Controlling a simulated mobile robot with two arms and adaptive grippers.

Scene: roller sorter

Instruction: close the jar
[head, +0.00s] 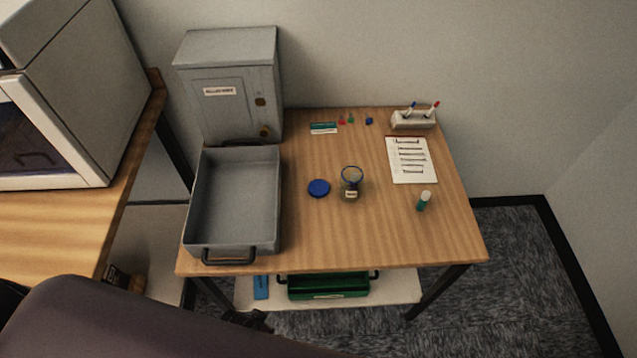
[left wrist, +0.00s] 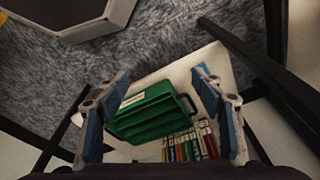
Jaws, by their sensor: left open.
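A small clear glass jar (head: 351,184) with a label on its front stands upright and open on the wooden table (head: 400,235). A round blue lid (head: 319,188) lies flat on the table just left of the jar, apart from it. My left gripper (left wrist: 158,82) is open and empty in the left wrist view, its two blue-padded fingers wide apart. It is low in front of the table, facing the lower shelf, well away from jar and lid. My right gripper is in neither view.
A grey tray (head: 192,218) takes the table's left side, before a grey metal box (head: 228,75). A checklist (head: 411,160), glue stick (head: 424,201) and pen holder (head: 413,121) are at right. A green crate (head: 328,285) sits on the lower shelf. The table front near the jar is clear.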

